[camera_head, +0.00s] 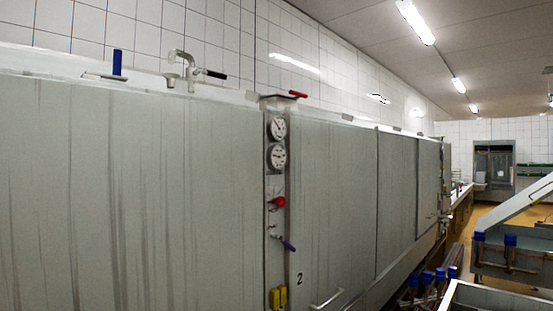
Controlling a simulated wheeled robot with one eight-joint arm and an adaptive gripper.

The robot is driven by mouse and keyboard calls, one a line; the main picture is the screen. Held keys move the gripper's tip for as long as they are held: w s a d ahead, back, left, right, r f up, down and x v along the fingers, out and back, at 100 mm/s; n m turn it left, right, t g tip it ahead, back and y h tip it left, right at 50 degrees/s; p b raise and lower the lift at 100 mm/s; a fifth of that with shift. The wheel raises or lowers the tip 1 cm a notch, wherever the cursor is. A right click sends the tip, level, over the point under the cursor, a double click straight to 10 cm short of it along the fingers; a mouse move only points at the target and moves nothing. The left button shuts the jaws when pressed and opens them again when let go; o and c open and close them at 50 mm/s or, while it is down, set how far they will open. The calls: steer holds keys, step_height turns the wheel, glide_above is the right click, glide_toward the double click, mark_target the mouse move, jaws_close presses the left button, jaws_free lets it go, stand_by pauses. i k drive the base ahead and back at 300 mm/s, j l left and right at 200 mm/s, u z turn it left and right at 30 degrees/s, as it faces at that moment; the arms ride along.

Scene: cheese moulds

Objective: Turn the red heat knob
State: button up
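The red heat knob (278,202) is a small round red knob on a narrow vertical control panel (274,222) on the long grey metal vat wall. It sits below two round white gauges (278,142), and above a blue-handled lever (287,244). My gripper is not in view, and nothing is seen touching the knob.
A yellow fitting (278,297) is low on the panel. A red-handled lever (298,94) and a tap with a black handle (215,74) are on top of the vat. Metal tables with blue-capped parts (510,240) stand at the right. Yellow floor (467,226) shows beyond.

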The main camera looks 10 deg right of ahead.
mark_target(280, 202)
steer(key=i+l, duration=0.1)
steer(key=i, duration=0.85)
steer(key=k+j+u, duration=0.15)
steer(key=i+l+z, duration=0.15)
